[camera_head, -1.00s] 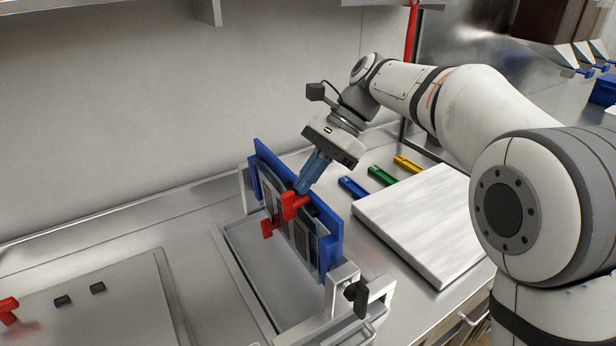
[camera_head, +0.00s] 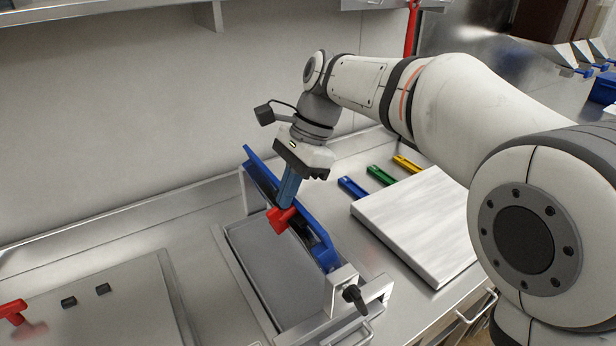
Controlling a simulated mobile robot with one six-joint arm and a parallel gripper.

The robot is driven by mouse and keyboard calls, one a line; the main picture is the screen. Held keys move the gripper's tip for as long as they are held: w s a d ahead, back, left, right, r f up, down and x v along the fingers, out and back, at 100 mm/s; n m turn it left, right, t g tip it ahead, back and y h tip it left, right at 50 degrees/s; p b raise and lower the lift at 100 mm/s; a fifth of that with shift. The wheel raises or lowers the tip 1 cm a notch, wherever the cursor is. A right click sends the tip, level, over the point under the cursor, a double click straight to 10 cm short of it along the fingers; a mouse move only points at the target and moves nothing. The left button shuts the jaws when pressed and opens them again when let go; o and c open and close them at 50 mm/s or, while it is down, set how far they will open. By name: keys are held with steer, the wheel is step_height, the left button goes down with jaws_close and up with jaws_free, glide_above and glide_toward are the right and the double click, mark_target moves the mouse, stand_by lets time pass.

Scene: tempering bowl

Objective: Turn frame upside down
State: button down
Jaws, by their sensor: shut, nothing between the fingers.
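The blue frame (camera_head: 312,236) is mounted along the right side of a grey metal tray (camera_head: 262,252), between end brackets. It is tilted, its upper part leaning left over the tray, and its dark panelled face is mostly hidden. A red clamp handle (camera_head: 280,220) is at the frame's left side. My gripper (camera_head: 286,203) points down with its blue fingers shut and empty. The fingertips are at the red handle and the frame's left side; I cannot tell exactly what they touch.
A black knob (camera_head: 355,298) is on the near bracket (camera_head: 343,290). A white board (camera_head: 415,220) lies to the right, with blue, green and yellow handled tools (camera_head: 381,175) behind it. A flat metal panel (camera_head: 90,310) with another red handle (camera_head: 14,312) is at left.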

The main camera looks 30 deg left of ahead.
mark_target(267, 212)
steer(key=shift+s+a+f+t+h+p, duration=0.15)
steer(key=shift+s+a+f+t+h, duration=0.15)
steer(key=shift+s+t, duration=0.25)
steer(key=shift+s+a+f+t+h+p, duration=0.25)
steer(key=shift+s+a+t, duration=0.15)
steer(key=shift+s, duration=0.2)
steer(key=shift+s+a+f+t+h+p, duration=0.1)
steer(key=shift+s+a+f+t+h, duration=0.2)
steer(key=shift+s+t, duration=0.25)
steer(key=s+a+f+t+h+b, duration=0.3)
steer(key=f+t+b, duration=0.4)
steer(key=f, duration=0.3)
steer(key=shift+s+a+t+h+b, duration=0.2)
steer(key=shift+s+t+h+b, duration=0.25)
steer(key=shift+s+h, duration=0.6)
steer(key=shift+s+d+f, duration=0.1)
steer(key=shift+s+f, duration=0.15)
steer(key=shift+f, duration=0.1)
steer(key=w+d+r+p+v, duration=0.1)
steer(key=v, duration=1.2)
steer(key=shift+r+p, duration=0.35)
steer(key=shift+r, duration=0.1)
